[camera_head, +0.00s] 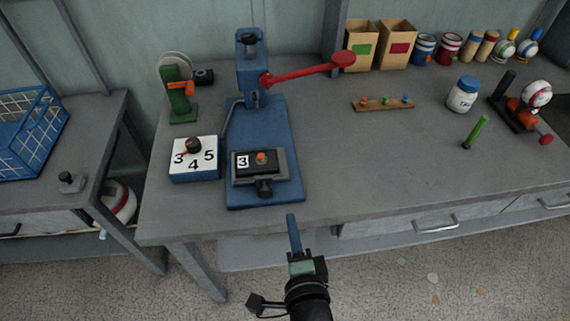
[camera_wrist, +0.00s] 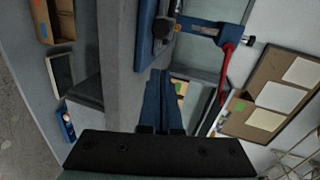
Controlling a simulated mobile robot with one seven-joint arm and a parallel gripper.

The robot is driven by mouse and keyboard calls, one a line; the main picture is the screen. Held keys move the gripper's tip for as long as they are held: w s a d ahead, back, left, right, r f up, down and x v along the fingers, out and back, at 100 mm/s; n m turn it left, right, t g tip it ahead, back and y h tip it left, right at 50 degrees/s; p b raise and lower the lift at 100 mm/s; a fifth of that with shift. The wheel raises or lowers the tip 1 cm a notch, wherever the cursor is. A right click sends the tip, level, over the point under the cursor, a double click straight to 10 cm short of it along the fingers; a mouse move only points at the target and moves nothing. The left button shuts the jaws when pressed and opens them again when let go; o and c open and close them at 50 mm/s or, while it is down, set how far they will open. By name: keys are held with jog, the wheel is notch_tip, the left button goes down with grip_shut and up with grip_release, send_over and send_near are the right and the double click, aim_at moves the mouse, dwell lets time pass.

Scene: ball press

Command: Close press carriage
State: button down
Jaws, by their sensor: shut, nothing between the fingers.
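The blue press (camera_head: 268,125) stands on the grey workbench, with a red lever (camera_head: 305,72) reaching right. Its carriage (camera_head: 282,166) is a dark block on the front of the press base, with a "3" label, a small orange piece on top and a black knob (camera_head: 264,188) facing the front. The carriage sits well forward of the press head. My gripper (camera_head: 291,217) is in front of the bench edge, below and right of the knob, and touches nothing visible. Its blue fingers are together and empty in the wrist view (camera_wrist: 161,76). The red lever also shows there (camera_wrist: 228,66).
A dial box (camera_head: 194,172) numbered 3, 4, 5 stands just left of the press, with a green stand (camera_head: 181,103) behind it. A small wooden rack (camera_head: 383,104) and a white jar (camera_head: 463,94) are to the right. The bench right of the press is mostly clear.

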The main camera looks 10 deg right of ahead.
jog(key=s+p, duration=0.1)
jog(key=s, duration=0.1)
send_near(283, 176)
jog(key=shift+m, duration=0.4)
jog(key=x, duration=0.5)
jog(key=shift+w+f, duration=0.15)
jog(key=shift+w, duration=0.6)
